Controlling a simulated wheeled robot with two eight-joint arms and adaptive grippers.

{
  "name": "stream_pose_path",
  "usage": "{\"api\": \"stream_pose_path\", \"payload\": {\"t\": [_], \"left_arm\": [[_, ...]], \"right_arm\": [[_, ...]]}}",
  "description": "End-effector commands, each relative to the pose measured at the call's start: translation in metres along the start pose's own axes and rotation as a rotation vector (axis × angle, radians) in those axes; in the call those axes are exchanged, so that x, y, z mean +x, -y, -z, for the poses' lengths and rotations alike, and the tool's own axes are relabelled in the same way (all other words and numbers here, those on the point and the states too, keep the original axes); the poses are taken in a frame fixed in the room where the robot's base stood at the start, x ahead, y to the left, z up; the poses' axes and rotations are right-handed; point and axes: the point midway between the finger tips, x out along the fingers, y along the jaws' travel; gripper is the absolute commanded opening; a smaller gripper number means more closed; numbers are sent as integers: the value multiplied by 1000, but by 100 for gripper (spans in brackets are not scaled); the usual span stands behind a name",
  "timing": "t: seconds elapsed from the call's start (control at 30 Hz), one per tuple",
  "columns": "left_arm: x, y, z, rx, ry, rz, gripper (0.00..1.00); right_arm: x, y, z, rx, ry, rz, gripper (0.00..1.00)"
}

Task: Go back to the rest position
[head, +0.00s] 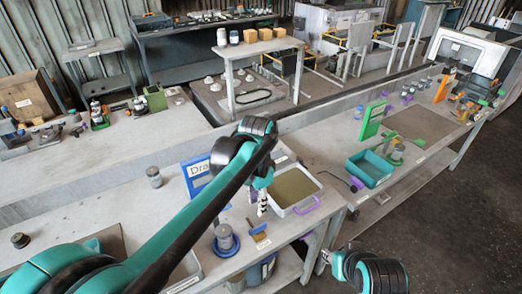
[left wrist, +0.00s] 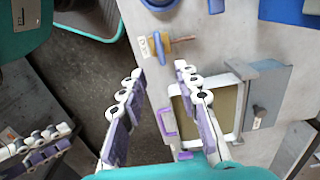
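My left arm reaches in from the lower left of the head view, over the workbench (head: 170,215). Its gripper (head: 262,208) points down beside the white-rimmed tray. In the left wrist view the two fingers of the left gripper (left wrist: 160,72) stand apart with nothing between them, so it is open and empty. My right gripper (head: 323,262) shows low in the head view, off the bench's front edge and above the floor. It is small and seen from the side, so I cannot tell its finger state.
A white-rimmed tray with purple handles (head: 318,201), a blue round base with a grey cylinder (head: 226,240) and a yellow tool (head: 259,238) lie near the left gripper. A blue sign (head: 196,180) stands behind. A teal bin (head: 370,168) is to the right. Open floor (head: 440,235) lies at lower right.

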Motion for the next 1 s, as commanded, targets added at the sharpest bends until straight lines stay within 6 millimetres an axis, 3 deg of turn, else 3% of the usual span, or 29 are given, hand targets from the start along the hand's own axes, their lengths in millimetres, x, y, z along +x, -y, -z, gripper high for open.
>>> {"api": "stream_pose_path", "payload": {"t": [0.13, 0.23, 0.47, 0.7, 0.83, 1.0], "left_arm": [[-1, 0, -4, -12, -6, 5, 32], [-5, 0, -18, -71, -34, 27, 32], [-12, -9, -93, -392, -201, 141, 32], [6, -26, -165, -746, -415, 250, 32], [19, -33, -188, -874, -504, 286, 32], [28, -37, -200, -953, -563, 306, 32]], "right_arm": [[0, 0, 0, 0, 0, 0, 34], [0, 0, 0, 0, 0, 0, 34], [0, 0, 0, 0, 0, 0, 34], [0, 0, 0, 0, 0, 0, 34], [0, 0, 0, 0, 0, 0, 34], [0, 0, 0, 0, 0, 0, 34]]}}
